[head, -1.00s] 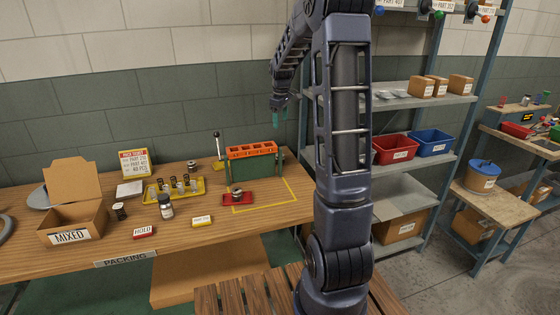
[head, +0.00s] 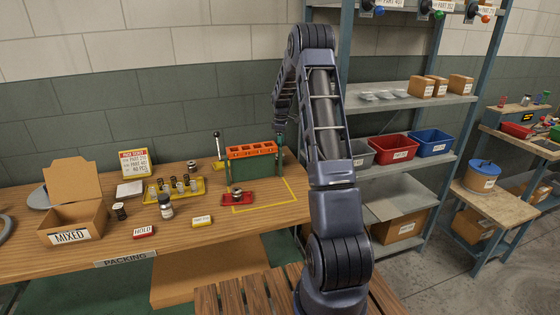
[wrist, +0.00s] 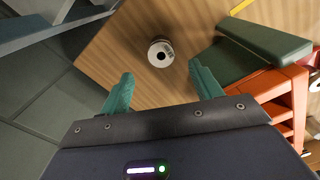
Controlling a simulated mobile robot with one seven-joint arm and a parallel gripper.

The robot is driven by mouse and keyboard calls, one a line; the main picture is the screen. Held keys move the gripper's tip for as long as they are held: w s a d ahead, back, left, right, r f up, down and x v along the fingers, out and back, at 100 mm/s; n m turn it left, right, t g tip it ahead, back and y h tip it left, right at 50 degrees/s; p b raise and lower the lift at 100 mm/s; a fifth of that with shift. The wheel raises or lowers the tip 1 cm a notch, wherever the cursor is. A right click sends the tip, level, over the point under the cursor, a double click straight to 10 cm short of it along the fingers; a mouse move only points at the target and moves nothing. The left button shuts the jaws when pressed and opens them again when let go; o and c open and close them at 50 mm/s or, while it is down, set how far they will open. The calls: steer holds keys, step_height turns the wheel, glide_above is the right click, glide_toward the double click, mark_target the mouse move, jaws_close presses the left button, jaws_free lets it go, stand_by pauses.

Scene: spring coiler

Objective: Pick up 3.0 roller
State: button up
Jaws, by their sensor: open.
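In the wrist view a small pale round piece with a dark centre hole and faint markings (wrist: 160,53) sits on the wooden bench top; it looks like the roller, but I cannot read its label. My gripper (wrist: 162,86) is open, with its two teal fingers on either side below the piece in the picture. Nothing is between the fingers. In the head view my gripper (head: 279,141) is over the bench's back right part, just right of the orange rack. I cannot make out the roller in the head view.
The orange-topped rack with green sides (head: 251,152) stands close to my gripper; its orange part (wrist: 282,92) shows at right in the wrist view. A red base (head: 238,199), a yellow tray (head: 174,191) and a MIXED box (head: 72,223) stand on the bench. Shelving (head: 410,103) is to the right.

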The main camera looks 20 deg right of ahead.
steer(key=f, duration=1)
steer(key=shift+a, duration=0.25)
steer(key=shift+w+r, duration=0.1)
steer(key=c, duration=1.3)
steer(key=shift+c, duration=0.2)
